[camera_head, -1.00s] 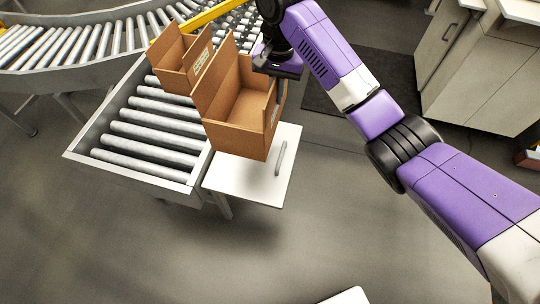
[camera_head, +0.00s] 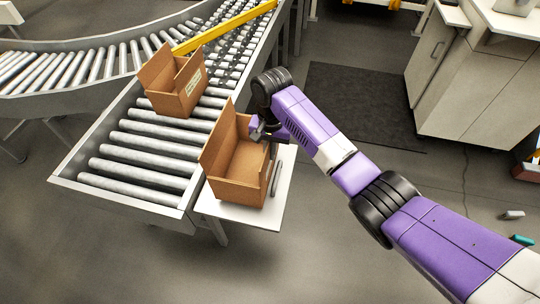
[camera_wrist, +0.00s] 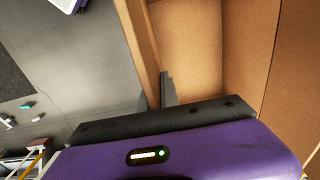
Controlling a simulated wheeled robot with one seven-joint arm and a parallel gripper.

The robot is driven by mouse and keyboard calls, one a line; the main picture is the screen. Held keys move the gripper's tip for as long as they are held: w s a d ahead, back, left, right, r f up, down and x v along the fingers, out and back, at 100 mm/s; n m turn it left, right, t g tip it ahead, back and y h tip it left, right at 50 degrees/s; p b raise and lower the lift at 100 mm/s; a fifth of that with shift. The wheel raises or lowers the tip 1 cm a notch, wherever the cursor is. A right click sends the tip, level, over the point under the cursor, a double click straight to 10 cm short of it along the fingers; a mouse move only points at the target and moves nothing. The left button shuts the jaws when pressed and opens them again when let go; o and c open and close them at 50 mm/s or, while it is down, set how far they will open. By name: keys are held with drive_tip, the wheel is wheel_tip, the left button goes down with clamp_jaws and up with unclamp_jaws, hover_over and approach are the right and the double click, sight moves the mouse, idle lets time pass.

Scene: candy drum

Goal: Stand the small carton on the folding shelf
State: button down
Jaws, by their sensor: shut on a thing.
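An open-topped brown carton (camera_head: 238,172) is upright over the white folding shelf (camera_head: 262,217), at the end of the roller conveyor. Its base appears at or very near the shelf top; I cannot tell whether it touches. My gripper (camera_head: 262,132) is shut on the carton's right-hand wall near the rim. A second open carton (camera_head: 178,90) with a pale label stands on the rollers behind.
The roller conveyor (camera_head: 150,145) and its metal side frame run along the shelf's left. A grey bar handle (camera_head: 275,180) is at the shelf's right side. A yellow bar (camera_head: 225,28) crosses the conveyor behind. The floor in front is clear.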

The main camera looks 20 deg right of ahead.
drive_tip(key=shift+f, duration=1.15)
drive_tip(key=c, duration=1.6)
unclamp_jaws()
drive_tip(key=shift+f, duration=0.1)
wheel_tip(320, 180, up, 12)
drive_tip(key=shift+d+r+b, duration=0.1)
drive_tip(key=shift+r+b, duration=0.05)
drive_tip(key=shift+b, duration=0.25)
